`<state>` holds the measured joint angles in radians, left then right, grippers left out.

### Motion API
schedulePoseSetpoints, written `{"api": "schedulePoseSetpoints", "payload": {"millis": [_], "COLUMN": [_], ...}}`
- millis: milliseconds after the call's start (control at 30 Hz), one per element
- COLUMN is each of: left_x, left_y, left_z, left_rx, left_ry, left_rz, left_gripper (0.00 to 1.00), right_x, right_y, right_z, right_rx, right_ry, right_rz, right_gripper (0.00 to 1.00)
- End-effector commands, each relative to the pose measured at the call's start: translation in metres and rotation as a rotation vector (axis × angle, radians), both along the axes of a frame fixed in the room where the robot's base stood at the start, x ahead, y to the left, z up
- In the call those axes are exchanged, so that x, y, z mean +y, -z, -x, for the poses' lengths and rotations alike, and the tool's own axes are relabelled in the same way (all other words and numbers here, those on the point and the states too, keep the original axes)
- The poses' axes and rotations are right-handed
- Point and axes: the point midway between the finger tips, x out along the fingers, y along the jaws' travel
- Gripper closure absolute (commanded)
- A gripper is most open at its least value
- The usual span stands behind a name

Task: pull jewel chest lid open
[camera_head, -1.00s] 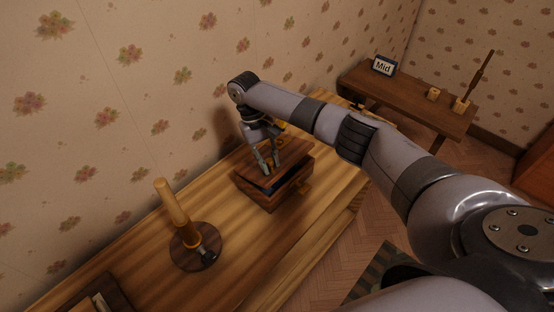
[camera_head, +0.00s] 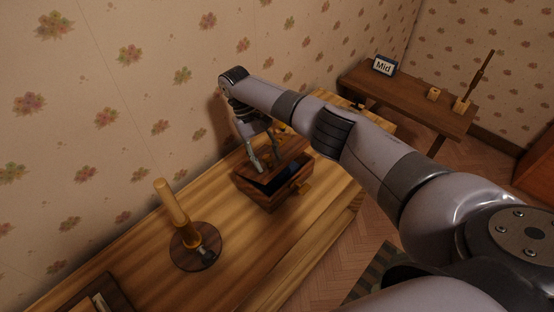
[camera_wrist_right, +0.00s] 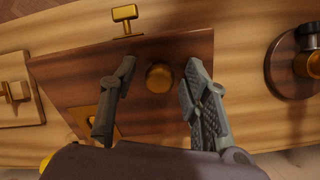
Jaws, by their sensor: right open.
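The jewel chest (camera_head: 262,196) is a dark brown wooden box on the light wooden dresser. Its lid (camera_wrist_right: 150,50) stands partly raised, with a dark gap showing inside the box. My right gripper (camera_head: 265,163) is over the lid, pointing down. In the right wrist view, my right gripper (camera_wrist_right: 158,95) has its two fingers apart, one on each side of a round gold knob (camera_wrist_right: 159,77) on the lid. Gaps show between the knob and both fingers. Whether a finger touches the lid is unclear. My left gripper is out of view.
A round dark stand with a wooden post (camera_head: 175,205) is left of the chest on the dresser (camera_head: 130,245). A dark tray (camera_head: 92,300) lies at the lower left. The patterned wall is close behind. A side table (camera_head: 410,95) with a "Mid" sign (camera_head: 384,66) stands farther right.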

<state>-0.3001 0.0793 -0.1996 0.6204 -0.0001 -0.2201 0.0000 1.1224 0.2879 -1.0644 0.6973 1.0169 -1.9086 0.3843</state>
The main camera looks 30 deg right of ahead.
Motion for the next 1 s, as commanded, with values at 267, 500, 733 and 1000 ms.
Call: {"api": "schedulePoseSetpoints", "payload": {"millis": [267, 500, 733, 1000], "left_x": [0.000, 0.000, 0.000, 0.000], "left_y": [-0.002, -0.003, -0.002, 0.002], "left_z": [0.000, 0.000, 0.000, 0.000], "left_rx": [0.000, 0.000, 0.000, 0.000], "left_ry": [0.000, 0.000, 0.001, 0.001], "left_rz": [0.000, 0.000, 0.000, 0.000], "left_gripper": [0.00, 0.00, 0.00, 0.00], "right_x": [0.002, 0.005, 0.008, 0.010], "right_y": [-0.012, -0.029, -0.045, -0.061], "right_z": [-0.005, -0.013, -0.021, -0.027], "right_rx": [-0.001, -0.001, -0.001, 0.001], "right_ry": [0.000, 0.001, 0.000, 0.000], "right_rz": [0.000, 0.000, -0.001, 0.000], "right_gripper": [0.57, 0.57, 0.57, 0.57]}}
